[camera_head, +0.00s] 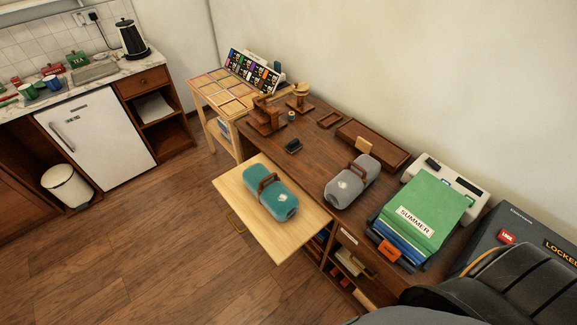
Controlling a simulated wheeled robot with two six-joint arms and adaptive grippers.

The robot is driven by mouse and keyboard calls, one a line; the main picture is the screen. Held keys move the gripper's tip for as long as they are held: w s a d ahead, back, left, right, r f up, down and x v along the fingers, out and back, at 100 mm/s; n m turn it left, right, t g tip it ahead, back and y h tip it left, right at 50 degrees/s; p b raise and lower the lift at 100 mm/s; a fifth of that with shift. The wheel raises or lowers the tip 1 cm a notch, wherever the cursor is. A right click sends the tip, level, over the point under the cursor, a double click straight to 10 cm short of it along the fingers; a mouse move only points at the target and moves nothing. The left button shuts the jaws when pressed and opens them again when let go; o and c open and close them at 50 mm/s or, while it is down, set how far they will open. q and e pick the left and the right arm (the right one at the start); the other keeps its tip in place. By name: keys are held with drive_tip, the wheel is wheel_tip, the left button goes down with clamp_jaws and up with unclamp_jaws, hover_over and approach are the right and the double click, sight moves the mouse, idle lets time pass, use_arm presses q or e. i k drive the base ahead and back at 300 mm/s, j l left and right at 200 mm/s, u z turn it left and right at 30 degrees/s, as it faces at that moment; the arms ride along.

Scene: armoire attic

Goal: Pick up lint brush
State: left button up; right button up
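No object here is clearly a lint brush. A small dark object (293,146) lies on the brown desk (315,143), and it is too small to tell whether it is the brush. A brown wooden stand (265,116) is at the desk's far left, with a round-topped wooden piece (299,98) beside it. Neither of my grippers is in view.
A teal roll (270,192) rests on a pulled-out light board. A grey "LOCKED" case (520,242) stands at right.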

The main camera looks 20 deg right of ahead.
sight(294, 145)
drive_tip(key=i+j+z, duration=0.4)
drive_tip(key=j, duration=0.2)
drive_tip(key=i+j+z, duration=0.4)
drive_tip(key=j, duration=0.3)
drive_tip(key=i+j+z, duration=0.2)
drive_tip(key=j, duration=0.2)
drive_tip(key=i+j+z, duration=0.2)
drive_tip(key=j, duration=0.2)
drive_tip(key=i+j+z, duration=0.35)
drive_tip(key=j, duration=0.15)
drive_tip(key=i+j+z, duration=0.15)
drive_tip(key=j+z, duration=0.15)
drive_tip(key=j, duration=0.25)
drive_tip(key=i+j+z, duration=0.15)
drive_tip(key=j+z, duration=0.2)
drive_tip(key=j, duration=0.25)
drive_tip(key=i+j+z, duration=0.1)
drive_tip(key=j+z, duration=0.2)
drive_tip(key=j, duration=0.35)
drive_tip(key=j+z, duration=0.35)
drive_tip(key=j, duration=0.3)
